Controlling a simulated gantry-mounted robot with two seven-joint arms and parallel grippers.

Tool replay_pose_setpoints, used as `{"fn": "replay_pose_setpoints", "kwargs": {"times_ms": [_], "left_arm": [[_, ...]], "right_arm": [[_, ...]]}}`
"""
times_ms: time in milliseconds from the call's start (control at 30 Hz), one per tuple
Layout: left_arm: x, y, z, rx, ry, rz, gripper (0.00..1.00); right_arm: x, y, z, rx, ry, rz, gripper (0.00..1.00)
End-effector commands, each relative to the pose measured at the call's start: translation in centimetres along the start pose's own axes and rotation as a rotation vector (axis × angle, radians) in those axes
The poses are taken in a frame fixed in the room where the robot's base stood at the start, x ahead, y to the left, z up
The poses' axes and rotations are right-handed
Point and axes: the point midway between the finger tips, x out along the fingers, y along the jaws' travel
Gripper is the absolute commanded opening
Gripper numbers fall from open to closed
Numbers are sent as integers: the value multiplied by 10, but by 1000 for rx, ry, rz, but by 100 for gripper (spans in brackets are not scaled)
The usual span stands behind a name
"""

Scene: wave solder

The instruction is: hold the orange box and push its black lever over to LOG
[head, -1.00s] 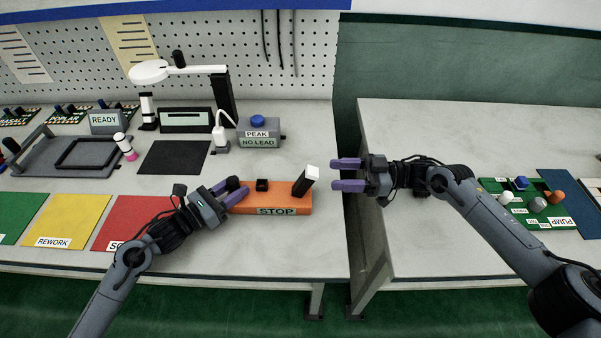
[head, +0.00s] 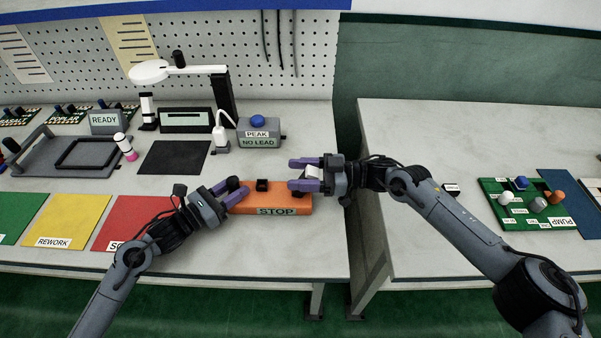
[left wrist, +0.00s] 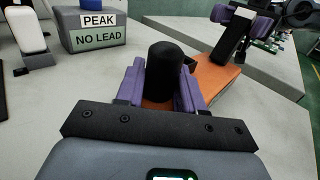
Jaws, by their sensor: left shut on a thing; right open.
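The orange box (head: 270,206) lies near the right edge of the left bench, with a STOP label on its front. My left gripper (head: 236,190) is shut on the black post (left wrist: 165,75) at the box's left end. The black lever with a white tip (head: 312,173) stands at the box's right end and leans right. My right gripper (head: 293,174) is open, with its purple fingers on either side of the lever's tip. The lever also shows in the left wrist view (left wrist: 229,45), partly covered by the right gripper. I see no LOG label.
A small black block (head: 262,185) sits on the box's top. The grey PEAK / NO LEAD box (head: 260,133) with a blue button stands behind it. A red mat (head: 133,216) lies to the left. A gap separates the two benches on the right.

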Motion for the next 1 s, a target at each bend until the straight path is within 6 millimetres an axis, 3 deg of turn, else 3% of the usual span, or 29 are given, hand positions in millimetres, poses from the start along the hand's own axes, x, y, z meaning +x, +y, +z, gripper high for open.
{"fn": "replay_pose_setpoints", "kwargs": {"times_ms": [67,433,1000], "left_arm": [[0,0,-3,-2,5,0,0],[0,0,-3,-2,5,0,0],[0,0,-3,-2,5,0,0]], "right_arm": [[0,0,0,0,0,0,57],[0,0,0,-1,0,0,1],[9,0,-2,-1,-100,-2,0]]}}
